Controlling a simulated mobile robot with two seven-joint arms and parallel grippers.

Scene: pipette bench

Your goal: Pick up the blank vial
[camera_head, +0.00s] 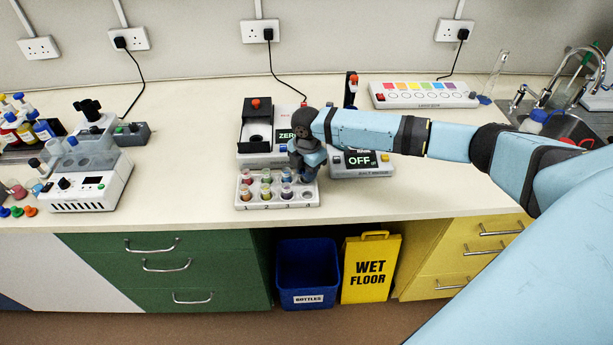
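The white vial rack (277,203) stands near the counter's front edge. It holds several small vials with coloured contents, among them a red one (246,193) at the front left and a bluish one (286,190) at the front. The front right place (307,196) looks pale; I cannot tell whether a clear vial stands in it. I cannot make out which vial is the blank. My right gripper (306,176) points down over the rack's back right corner and hides that part. Its fingers are too small and dark to show whether they are open. My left gripper is out of view.
Behind the rack stand a balance with a black chamber (256,125) and a grey device reading OFF (360,162), partly under my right arm. A white instrument (90,187) stands at the left. Counter between it and the rack is clear. A blue bin (306,270) is below.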

